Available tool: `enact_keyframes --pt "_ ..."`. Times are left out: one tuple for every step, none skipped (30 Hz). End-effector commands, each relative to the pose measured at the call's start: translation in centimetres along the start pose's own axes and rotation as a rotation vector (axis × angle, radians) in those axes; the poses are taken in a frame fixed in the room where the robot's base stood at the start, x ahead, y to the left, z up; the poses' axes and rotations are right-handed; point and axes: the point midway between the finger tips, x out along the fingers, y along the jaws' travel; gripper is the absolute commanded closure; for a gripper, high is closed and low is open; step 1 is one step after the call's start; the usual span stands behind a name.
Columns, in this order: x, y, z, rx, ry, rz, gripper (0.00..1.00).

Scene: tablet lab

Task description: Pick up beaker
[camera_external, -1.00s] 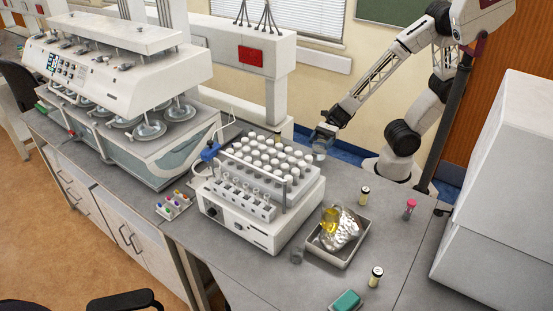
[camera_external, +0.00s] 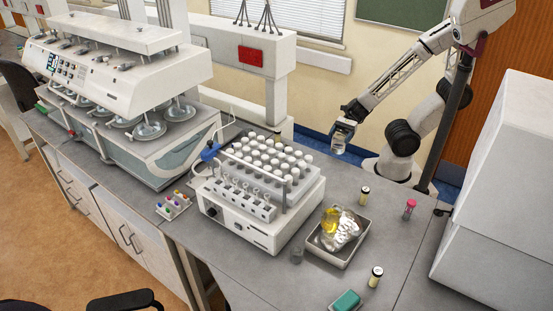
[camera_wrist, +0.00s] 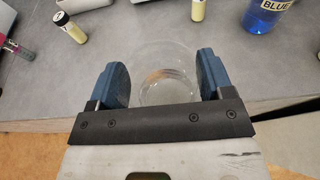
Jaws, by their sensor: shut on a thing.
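A clear glass beaker (camera_external: 339,148) is held at the end of my arm, by the far edge of the bench. My gripper (camera_external: 344,132) is shut on it. In the wrist view the beaker (camera_wrist: 166,88) sits between the two blue fingers of my gripper (camera_wrist: 162,76), one on each side. Its round walls are see-through, and its near part is hidden behind the gripper's dark bar. The bench's edge passes below it in that view.
A metal tray (camera_external: 329,257) holds a foil-wrapped thing and a yellow flask. Two dark-capped vials (camera_external: 365,195) (camera_external: 376,276) and a pink-capped tube (camera_external: 409,209) stand nearby. A rack machine (camera_external: 245,231) is to the left. A blue bottle (camera_wrist: 260,17) shows in the wrist view.

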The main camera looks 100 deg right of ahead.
Motion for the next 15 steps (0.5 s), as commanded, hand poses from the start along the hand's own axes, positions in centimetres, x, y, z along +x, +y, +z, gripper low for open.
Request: enact_keyframes --pt "-0.4 0.3 0.0 0.000 -0.001 -0.002 0.57" --pt "-0.7 0.4 -0.1 -0.001 -0.001 -0.002 0.57" --pt "-1.0 0.7 -0.1 -0.002 -0.001 -0.001 0.57" --pt "-1.3 0.8 -0.1 -0.002 -0.001 -0.001 0.57" --pt "-1.5 1.0 -0.2 -0.003 -0.002 -0.002 0.57" --pt "-1.9 1.2 -0.2 -0.002 -0.002 -0.002 0.57" --pt "-2.1 1.3 -0.3 -0.002 -0.001 -0.003 0.57" --pt "-2.3 1.5 -0.4 -0.001 0.000 -0.002 0.57" --pt "-2.6 1.8 -0.5 -0.001 0.000 -0.001 0.57" --pt "-2.7 1.9 -0.5 -0.001 0.000 -0.001 0.57" --pt "-2.8 1.9 -0.5 -0.001 -0.001 -0.001 0.57" --pt "-3.0 2.0 -0.5 -0.002 -0.001 -0.001 0.57" --pt "-3.0 2.1 -0.5 -0.002 -0.001 -0.001 0.57" --pt "-3.1 2.1 -0.5 -0.002 -0.001 -0.001 0.57" --pt "-3.3 2.2 -0.6 -0.002 -0.001 -0.001 0.57"
